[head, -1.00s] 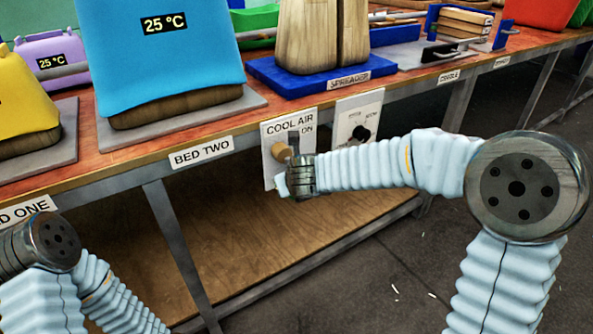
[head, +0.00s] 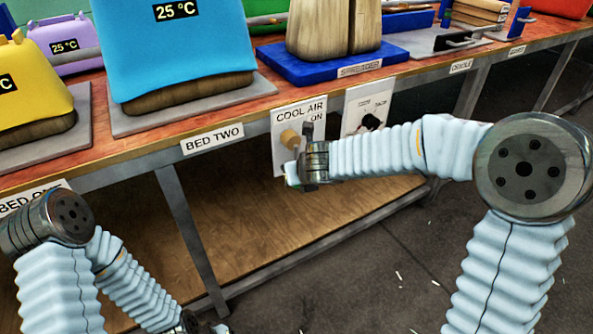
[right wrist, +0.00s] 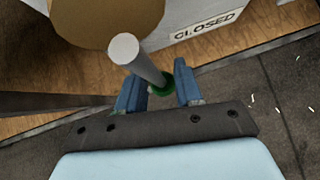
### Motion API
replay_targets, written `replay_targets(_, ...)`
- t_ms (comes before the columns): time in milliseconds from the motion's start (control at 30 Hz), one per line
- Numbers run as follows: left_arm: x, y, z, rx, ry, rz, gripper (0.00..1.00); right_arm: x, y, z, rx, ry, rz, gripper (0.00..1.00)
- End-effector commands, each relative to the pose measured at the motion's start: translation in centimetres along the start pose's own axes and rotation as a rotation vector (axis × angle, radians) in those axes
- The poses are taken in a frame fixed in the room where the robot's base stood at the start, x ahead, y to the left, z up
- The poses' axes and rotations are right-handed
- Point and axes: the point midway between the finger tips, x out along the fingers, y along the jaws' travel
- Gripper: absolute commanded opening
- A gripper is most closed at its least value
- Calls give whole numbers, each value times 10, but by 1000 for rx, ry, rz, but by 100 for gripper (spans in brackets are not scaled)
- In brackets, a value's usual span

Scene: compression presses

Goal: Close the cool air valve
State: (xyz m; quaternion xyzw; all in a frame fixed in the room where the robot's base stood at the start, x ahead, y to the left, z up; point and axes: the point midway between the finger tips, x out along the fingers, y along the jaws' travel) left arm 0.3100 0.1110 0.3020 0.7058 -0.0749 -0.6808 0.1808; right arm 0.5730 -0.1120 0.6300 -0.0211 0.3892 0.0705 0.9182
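The cool air panel (head: 283,160) hangs from the table's front edge, with "ON" on its label. A round tan knob (head: 289,139) sticks out of it, with a dark upright piece beside it. In the right wrist view the tan disc (right wrist: 105,20) is at the top, and a pale grey lever (right wrist: 138,58) with a green end reaches between the blue fingers. My right gripper (right wrist: 160,90) is open, with gaps beside the lever. In the head view it (head: 292,174) is just below the knob, fingers hidden.
A dial panel (head: 355,112) hangs just right of the cool air panel. A "CLOSED" label (right wrist: 208,25) shows in the right wrist view. Presses stand on the wooden table above. A low wooden shelf (head: 250,240) lies underneath, and the floor at the right is open.

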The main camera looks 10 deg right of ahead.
Motion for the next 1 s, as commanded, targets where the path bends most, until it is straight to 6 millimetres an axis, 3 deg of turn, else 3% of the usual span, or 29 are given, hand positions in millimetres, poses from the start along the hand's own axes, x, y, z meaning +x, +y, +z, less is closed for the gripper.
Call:
replay_targets(367, -4, 2, 0, 1, -1, 1, 68, -11, 1, 5, -3, -10, 3, 35)
replay_targets(800, -38, 19, 2, 8, -8, 8, 68, -111, 0, 6, -2, -9, 1, 35)
replay_targets(1000, -46, 22, 2, 10, -9, 9, 68, -135, 0, 3, -1, -6, 1, 35)
